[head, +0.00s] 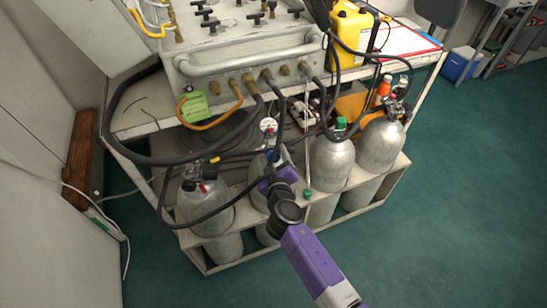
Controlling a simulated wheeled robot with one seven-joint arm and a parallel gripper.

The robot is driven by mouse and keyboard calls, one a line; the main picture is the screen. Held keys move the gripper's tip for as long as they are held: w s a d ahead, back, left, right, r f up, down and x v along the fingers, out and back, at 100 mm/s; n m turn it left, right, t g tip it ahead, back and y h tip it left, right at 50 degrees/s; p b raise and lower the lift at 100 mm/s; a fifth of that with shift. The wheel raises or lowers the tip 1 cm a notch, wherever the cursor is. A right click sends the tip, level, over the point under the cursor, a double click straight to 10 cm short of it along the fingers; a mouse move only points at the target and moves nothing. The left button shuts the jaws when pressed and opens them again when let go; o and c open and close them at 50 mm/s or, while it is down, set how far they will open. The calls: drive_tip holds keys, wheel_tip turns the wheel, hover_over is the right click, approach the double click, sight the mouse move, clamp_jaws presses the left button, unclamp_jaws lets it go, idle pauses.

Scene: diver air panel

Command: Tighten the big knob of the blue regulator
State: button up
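My purple and black arm reaches up from the bottom right to the second cylinder from the left. My gripper (281,156) is at the top of this cylinder (256,166), just below a round white-faced gauge (268,125). The fingers are small and blurred, so I cannot tell whether they are open, shut or touching anything. I cannot clearly make out a blue regulator or its big knob; my gripper and wrist cover much of that cylinder's top.
Silver cylinders stand in a pale rack (231,255) under the table. Black hoses (143,160) hang from the grey panel (250,62) and pass near my gripper. A cylinder with a green top (331,162) stands to the right. Green floor (450,190) is free at right.

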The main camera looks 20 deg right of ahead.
drive_tip(key=c, duration=1.2)
drive_tip(key=shift+f+m+b, duration=0.3)
drive_tip(key=shift+m+b, duration=0.4)
drive_tip(key=shift+b, duration=0.4)
drive_tip(key=shift+c, duration=0.2)
drive_tip(key=m+b, duration=0.5)
drive_tip(key=b, duration=0.1)
drive_tip(key=shift+w+f+m, duration=0.1)
drive_tip(key=shift+m, duration=0.3)
drive_tip(key=m+b, duration=0.6)
drive_tip(key=b, duration=0.2)
drive_tip(key=shift+r+m+b, duration=0.3)
drive_tip(key=shift+r+m, duration=0.05)
drive_tip(key=shift+m, duration=0.55)
drive_tip(key=o, duration=1.2)
drive_tip(key=shift+d, duration=0.1)
drive_tip(key=shift+o, duration=0.2)
